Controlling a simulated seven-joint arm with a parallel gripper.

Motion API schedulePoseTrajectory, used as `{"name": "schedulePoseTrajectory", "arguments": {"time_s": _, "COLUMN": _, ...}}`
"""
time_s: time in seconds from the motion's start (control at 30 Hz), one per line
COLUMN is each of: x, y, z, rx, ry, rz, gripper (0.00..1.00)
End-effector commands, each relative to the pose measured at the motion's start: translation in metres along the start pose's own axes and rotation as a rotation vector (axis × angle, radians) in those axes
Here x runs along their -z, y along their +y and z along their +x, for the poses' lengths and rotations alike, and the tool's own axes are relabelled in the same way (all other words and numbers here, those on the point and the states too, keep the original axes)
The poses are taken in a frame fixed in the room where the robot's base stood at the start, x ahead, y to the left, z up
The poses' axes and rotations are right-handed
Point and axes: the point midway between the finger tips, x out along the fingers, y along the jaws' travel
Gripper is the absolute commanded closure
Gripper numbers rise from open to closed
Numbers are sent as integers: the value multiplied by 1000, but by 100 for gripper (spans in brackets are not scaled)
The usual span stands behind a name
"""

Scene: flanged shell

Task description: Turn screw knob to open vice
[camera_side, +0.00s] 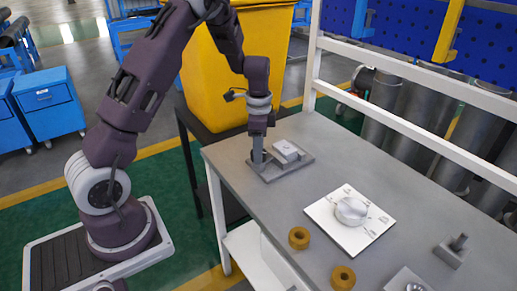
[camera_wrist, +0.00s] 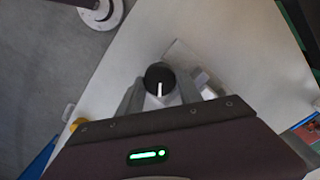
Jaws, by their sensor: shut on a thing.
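The vice (camera_side: 291,167) is a grey metal base with a pale block on it, near the far left corner of the table. It partly shows in the wrist view (camera_wrist: 180,50), where my gripper hides much of it. The screw knob (camera_wrist: 159,75) is round and black with a white line pointing down in the wrist view. My gripper (camera_side: 258,158) points down at the left end of the vice. In the wrist view its fingers (camera_wrist: 160,90) are closed around the knob, one on each side. In the side view the fingers hide the knob.
The grey table (camera_side: 330,150) also bears a white plate with a round dial (camera_side: 351,211), brass rings (camera_side: 299,237), and metal parts (camera_side: 452,250) toward the right. A yellow bin (camera_side: 205,75) stands behind my arm. A white rail (camera_side: 420,75) runs along the far edge.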

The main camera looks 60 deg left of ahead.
Motion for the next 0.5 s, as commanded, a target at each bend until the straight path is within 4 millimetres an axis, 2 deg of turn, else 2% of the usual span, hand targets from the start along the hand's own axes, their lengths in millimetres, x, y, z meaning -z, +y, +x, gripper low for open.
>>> {"name": "schedulePoseTrajectory", "arguments": {"time_s": 0.5, "x": 1, "y": -1, "z": -1, "rx": 2, "ry": 4, "rz": -427, "gripper": 98}}
